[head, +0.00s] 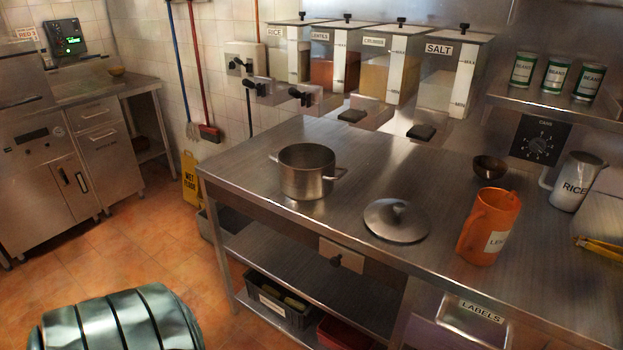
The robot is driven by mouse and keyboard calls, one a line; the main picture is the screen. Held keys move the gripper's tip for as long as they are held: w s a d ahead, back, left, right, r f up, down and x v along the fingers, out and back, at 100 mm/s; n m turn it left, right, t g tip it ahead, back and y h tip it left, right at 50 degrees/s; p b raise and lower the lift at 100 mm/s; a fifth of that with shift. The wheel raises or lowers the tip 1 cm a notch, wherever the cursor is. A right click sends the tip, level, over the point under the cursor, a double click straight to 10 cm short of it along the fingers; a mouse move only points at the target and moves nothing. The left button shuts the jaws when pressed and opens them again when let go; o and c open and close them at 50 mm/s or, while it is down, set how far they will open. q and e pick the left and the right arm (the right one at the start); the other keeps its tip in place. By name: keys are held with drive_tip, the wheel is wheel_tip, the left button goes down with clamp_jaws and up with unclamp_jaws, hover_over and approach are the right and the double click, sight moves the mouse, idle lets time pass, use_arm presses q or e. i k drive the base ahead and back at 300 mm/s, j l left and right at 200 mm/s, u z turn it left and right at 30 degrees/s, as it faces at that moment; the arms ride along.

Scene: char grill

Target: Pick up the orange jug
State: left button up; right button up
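The orange jug (487,228) stands upright on the steel counter at the right of the head view. It has a white label, partly turned away, that starts with "LE". Its handle is on its left side, facing the pot lid. Neither of my grippers shows in this view, and nothing is touching the jug.
A metal pot (307,172) and its lid (396,220) sit left of the jug. A dark bowl (490,168) is behind it, and a white RICE jug (574,182) and yellow tongs (600,248) are to its right. Dispensers (389,77) hang above the counter's back.

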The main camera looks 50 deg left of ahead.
sight(495, 212)
drive_tip(key=i+u, duration=0.15)
drive_tip(key=u, duration=0.35)
drive_tip(key=i+u, duration=0.2)
drive_tip(key=u, duration=0.25)
